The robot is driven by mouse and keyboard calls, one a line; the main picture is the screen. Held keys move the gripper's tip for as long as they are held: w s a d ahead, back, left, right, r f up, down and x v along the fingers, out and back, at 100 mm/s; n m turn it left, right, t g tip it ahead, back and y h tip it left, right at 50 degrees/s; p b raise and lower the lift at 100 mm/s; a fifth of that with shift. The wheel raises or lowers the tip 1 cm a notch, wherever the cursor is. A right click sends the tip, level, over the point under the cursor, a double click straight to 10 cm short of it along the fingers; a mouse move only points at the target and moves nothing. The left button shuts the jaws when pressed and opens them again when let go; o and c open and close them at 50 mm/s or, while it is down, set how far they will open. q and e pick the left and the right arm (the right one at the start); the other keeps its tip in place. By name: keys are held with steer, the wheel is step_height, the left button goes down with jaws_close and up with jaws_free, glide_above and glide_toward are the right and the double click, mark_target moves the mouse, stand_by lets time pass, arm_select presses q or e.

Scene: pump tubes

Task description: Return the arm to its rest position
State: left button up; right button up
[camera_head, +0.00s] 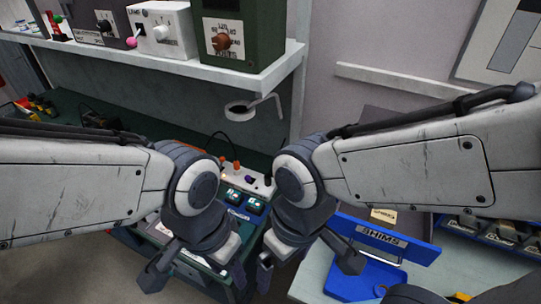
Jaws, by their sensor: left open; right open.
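My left arm (75,190) comes in from the left, and its gripper (196,278) points down near the bottom centre. Its fingers are spread, with nothing seen between them. My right arm (410,170) comes in from the right, and its gripper (307,270) also points down with its fingers apart and empty. The two grippers are close side by side, with a narrow gap between their inner fingers. The left one is over the front of the green workbench area, and the right one is beside the blue SHIMS bin. The arms hide much of the bench.
A shelf (150,62) carries a white control box (163,30), a green box (240,45) and a grey box. A ring holder (240,110) hangs below it. A white panel with lit displays (243,200) sits behind the grippers. A blue SHIMS bin (385,240) stands at right.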

step_height(320, 180, down, 18)
steer(key=b, duration=1.6)
steer(key=shift+b, duration=0.4)
